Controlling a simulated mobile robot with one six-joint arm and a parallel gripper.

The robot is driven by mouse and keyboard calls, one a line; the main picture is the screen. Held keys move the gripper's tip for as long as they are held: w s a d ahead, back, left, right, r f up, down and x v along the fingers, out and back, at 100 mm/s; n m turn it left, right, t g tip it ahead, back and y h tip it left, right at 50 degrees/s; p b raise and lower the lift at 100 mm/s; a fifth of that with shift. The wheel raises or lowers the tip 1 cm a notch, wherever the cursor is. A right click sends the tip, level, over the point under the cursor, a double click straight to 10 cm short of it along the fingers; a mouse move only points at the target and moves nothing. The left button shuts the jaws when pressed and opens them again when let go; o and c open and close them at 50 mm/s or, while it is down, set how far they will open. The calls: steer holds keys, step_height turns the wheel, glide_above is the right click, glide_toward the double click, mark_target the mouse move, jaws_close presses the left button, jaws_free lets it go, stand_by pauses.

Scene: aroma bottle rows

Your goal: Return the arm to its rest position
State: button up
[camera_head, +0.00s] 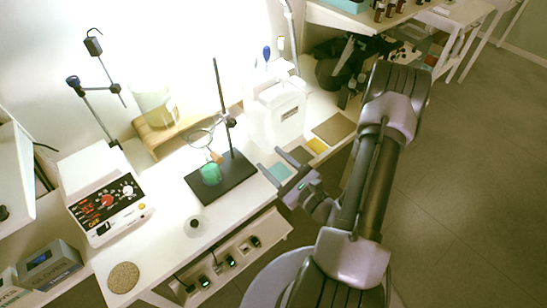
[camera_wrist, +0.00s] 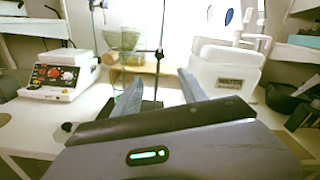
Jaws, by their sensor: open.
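My gripper (camera_head: 272,161) hangs at the front edge of the white bench (camera_head: 125,240), to the right of the stand's black base. Its two fingers are apart with nothing between them, and they point towards the bench. In the wrist view my gripper (camera_wrist: 158,88) shows both fingers spread over the bench, with the stand's rod behind them. My arm reaches from the lower right of the head view and bends back at the upper right. Some coloured pads beside the fingers are partly hidden by the gripper.
A stand (camera_head: 238,172) with a ring and a green object (camera_head: 210,174) is close to the fingers. A white container (camera_head: 277,117) stands behind, a control box (camera_head: 103,200) at left. A dark bottle group (camera_head: 390,10) is on the far shelf. The floor (camera_head: 460,200) at right is clear.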

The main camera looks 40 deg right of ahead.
steer(key=shift+f, duration=0.1)
steer(key=a+r+n+g+y, duration=0.3)
steer(key=a+r+n+y, duration=0.3)
steer(key=a, duration=0.2)
steer(key=a+r+n+g+y, duration=0.3)
steer(key=a+r+n+y, duration=0.3)
steer(key=a, duration=0.3)
steer(key=s+a+n+g+h, duration=0.4)
steer(key=s+a+n+g, duration=0.5)
steer(key=s+n+g, duration=0.35)
steer(key=w+d+r+n+t+h, duration=0.1)
steer(key=d+r+n+t+h, duration=0.2)
steer(key=d+r+t+h, duration=0.2)
step_height(320, 180, up, 3)
steer(key=shift+f+t+h, duration=0.15)
steer(key=shift+t+h, duration=0.5)
steer(key=shift+h, duration=0.15)
